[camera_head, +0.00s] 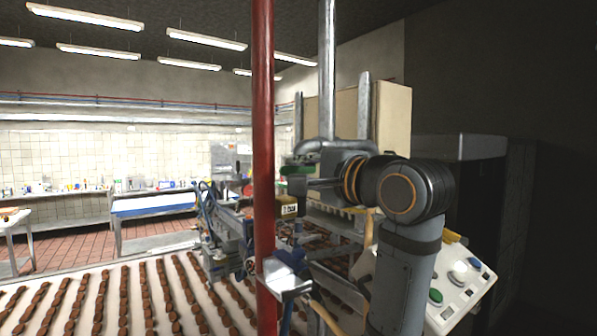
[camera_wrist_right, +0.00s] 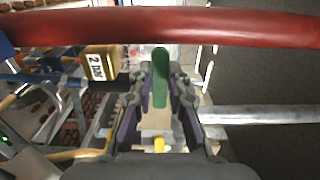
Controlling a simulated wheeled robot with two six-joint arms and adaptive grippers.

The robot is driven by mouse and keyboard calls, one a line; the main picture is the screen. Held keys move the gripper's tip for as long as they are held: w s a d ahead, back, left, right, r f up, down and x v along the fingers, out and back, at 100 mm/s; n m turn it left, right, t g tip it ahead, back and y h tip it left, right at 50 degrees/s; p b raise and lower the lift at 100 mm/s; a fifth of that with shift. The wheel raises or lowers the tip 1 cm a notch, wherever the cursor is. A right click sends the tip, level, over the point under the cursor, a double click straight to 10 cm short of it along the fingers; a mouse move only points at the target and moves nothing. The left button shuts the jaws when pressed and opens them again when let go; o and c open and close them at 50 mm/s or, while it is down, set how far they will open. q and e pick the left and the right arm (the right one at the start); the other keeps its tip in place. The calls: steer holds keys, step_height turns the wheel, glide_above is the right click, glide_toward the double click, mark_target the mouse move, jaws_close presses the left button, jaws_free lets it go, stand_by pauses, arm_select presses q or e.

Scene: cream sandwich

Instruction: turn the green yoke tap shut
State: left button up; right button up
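The green yoke tap (camera_head: 297,169) shows in the head view as a short green bar beside the red pipe, just left of my right gripper (camera_head: 312,184). In the right wrist view, the green tap handle (camera_wrist_right: 160,80) stands lengthwise between the two fingers of my right gripper (camera_wrist_right: 161,72). The fingers look open, one on either side of the handle, with a gap visible near their bases. Contact at the tips cannot be made out. My left gripper is in neither view.
A red vertical pipe (camera_head: 263,130) stands close to the left of my right gripper. A small labelled box (camera_wrist_right: 101,62) sits left of the tap. A control panel (camera_head: 458,285) with buttons is at lower right. A conveyor (camera_head: 60,285) with rows of brown pieces lies at lower left.

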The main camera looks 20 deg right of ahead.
steer(key=o, duration=0.4)
steer(key=shift+d, duration=0.1)
steer(key=shift+o, duration=0.2)
steer(key=shift+s, duration=0.2)
steer(key=v, duration=1.1)
steer(key=shift+s, duration=0.35)
steer(key=shift+d, duration=0.1)
steer(key=shift+d, duration=0.1)
